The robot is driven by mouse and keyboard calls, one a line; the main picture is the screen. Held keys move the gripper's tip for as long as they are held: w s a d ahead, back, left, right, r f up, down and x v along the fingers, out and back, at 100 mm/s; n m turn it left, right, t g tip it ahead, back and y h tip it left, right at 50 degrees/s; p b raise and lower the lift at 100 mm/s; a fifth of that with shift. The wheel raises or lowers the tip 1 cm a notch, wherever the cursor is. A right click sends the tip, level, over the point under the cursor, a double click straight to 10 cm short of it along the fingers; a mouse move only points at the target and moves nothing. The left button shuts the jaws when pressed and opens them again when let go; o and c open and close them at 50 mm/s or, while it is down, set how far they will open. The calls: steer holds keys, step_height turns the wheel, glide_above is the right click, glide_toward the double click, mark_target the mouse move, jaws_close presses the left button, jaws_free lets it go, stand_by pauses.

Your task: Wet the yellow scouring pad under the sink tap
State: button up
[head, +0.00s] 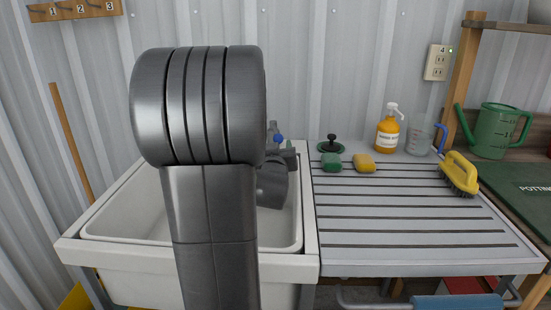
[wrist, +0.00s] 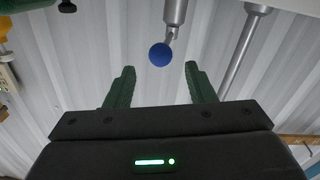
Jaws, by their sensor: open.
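The yellow scouring pad (head: 364,163) lies on the grey ribbed drainboard (head: 400,220), just right of a green pad (head: 332,162). The white sink (head: 130,262) is left of the drainboard, its middle covered by my arm. The tap is mostly hidden behind my arm in the head view; its blue knob (head: 279,138) shows beside the arm. In the wrist view, the blue knob (wrist: 160,54) and a metal tap part (wrist: 175,12) are beyond my fingertips. My gripper (wrist: 158,75) is open, with nothing between its green fingers. It is over the sink area, left of the pad.
A dark green plunger-like item (head: 328,146), an orange soap bottle (head: 388,132) and a clear jug (head: 420,136) stand at the drainboard's back. A yellow brush (head: 460,172) lies at its right. A green watering can (head: 494,130) is beyond. The drainboard's front is clear.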

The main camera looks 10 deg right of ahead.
mark_target(278, 139)
steer(key=v, duration=0.7)
steer(key=x, duration=1.3)
steer(key=shift+w+d, duration=0.15)
steer(key=shift+w, duration=0.2)
